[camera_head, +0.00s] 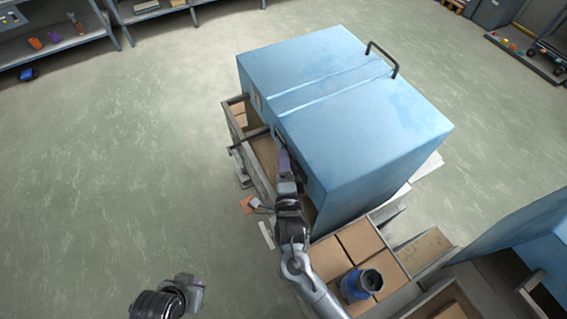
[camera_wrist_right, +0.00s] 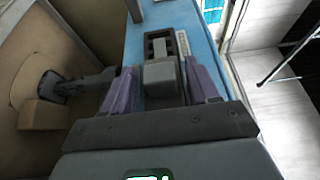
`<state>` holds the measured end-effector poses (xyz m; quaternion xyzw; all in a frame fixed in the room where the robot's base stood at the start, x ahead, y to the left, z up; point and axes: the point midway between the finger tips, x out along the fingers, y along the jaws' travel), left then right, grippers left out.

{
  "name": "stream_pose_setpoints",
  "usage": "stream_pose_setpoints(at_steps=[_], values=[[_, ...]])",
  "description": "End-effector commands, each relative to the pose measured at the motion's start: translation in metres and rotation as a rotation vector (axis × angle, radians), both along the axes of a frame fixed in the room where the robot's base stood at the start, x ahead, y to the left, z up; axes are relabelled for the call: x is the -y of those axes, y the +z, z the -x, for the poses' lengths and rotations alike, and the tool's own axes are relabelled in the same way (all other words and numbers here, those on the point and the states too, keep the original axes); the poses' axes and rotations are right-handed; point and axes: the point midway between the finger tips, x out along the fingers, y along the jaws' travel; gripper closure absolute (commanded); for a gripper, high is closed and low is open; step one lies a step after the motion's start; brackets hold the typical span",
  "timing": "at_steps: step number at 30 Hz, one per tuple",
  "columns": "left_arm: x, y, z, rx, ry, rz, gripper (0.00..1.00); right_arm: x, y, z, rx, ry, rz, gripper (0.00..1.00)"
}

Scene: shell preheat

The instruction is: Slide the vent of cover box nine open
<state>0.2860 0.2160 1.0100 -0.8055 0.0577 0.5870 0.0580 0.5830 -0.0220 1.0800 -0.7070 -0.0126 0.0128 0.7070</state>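The blue cover box (camera_head: 345,110) stands in the middle, with a black handle on its top. In the right wrist view its blue face (camera_wrist_right: 205,50) carries a vent with dark slots (camera_wrist_right: 158,48) and a grey block-like knob (camera_wrist_right: 160,78). My right gripper (camera_head: 284,162) is at the box's left face. Its purple fingers (camera_wrist_right: 161,82) stand on either side of the knob, apart, with what look like narrow gaps; firm contact is not visible. My left gripper (camera_head: 190,289) is low at the lower left, away from the box; its fingers are unclear.
A tray with brown cartons (camera_head: 362,238) and a blue cylindrical container (camera_head: 360,284) lies in front of the box. A frame with cartons (camera_head: 236,112) runs along its left side. Another blue box (camera_head: 530,235) stands at the right. The green floor at the left is clear.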

Motion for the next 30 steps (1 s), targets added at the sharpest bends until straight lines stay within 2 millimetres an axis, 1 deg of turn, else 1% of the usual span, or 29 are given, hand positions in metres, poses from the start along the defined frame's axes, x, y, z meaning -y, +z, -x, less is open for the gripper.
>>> stream_pose_setpoints(at_steps=[7,11,14,24,30], values=[[-0.001,0.0,0.0,-0.001,-0.001,-0.003,1.0,0.0,0.0,0.001,0.0,0.0,0.0,0.4],[-0.002,-0.001,0.0,0.0,-0.004,-0.007,1.0,0.0,-0.001,0.01,-0.002,0.001,0.0,0.4],[-0.003,-0.003,0.0,0.001,-0.006,-0.01,1.0,0.001,-0.002,0.023,-0.002,0.0,-0.002,0.4],[-0.004,-0.008,0.0,0.001,-0.009,-0.014,1.0,0.003,-0.001,0.08,-0.002,0.0,-0.002,0.4],[-0.003,-0.01,0.0,0.002,-0.006,-0.01,1.0,0.004,-0.001,0.101,0.0,0.0,-0.001,0.4]])
